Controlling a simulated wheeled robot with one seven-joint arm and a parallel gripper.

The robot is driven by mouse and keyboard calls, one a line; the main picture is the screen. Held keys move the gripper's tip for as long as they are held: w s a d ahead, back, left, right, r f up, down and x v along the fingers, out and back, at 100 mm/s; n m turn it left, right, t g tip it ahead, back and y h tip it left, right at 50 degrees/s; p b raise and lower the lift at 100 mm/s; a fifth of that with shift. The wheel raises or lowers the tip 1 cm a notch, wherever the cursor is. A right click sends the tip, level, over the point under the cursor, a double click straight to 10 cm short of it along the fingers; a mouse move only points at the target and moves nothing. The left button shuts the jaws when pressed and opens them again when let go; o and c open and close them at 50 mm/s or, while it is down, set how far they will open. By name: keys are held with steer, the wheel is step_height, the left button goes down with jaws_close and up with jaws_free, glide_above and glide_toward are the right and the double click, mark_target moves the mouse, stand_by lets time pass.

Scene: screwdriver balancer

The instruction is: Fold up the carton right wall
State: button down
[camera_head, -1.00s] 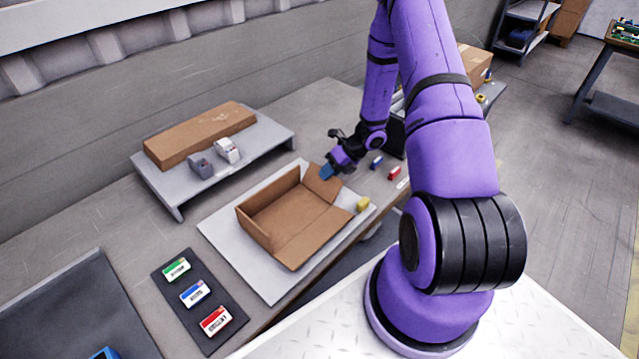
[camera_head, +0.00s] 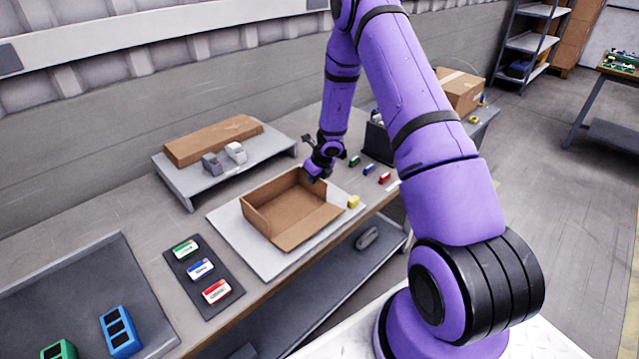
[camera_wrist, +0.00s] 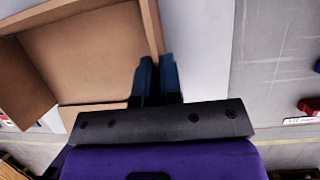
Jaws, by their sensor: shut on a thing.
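The open brown carton (camera_head: 283,212) sits on a pale board, with its back and left walls standing. Its right wall (camera_head: 318,187) stands about upright at the carton's right end. The front flap lies folded outward toward the table's front edge. My gripper (camera_head: 313,177) is at the top of the right wall. In the wrist view its two blue fingers (camera_wrist: 158,78) are close together, at the edge of the right wall (camera_wrist: 151,28). The contact itself is partly hidden by the fingers.
A yellow block (camera_head: 353,201) lies on the board right of the carton. Small green, blue and red blocks lie farther right. A raised grey shelf (camera_head: 181,189) with a flat brown box stands behind. A dark card mat (camera_head: 186,280) is at front left.

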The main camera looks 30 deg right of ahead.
stand_by(0.4)
steer(key=c, duration=1.6)
jaws_free()
steer(key=shift+o, duration=0.2)
steer(key=v, duration=1)
steer(key=shift+s+a+r, duration=0.1)
steer(key=shift+s+r, duration=0.05)
steer(key=shift+r, duration=0.25)
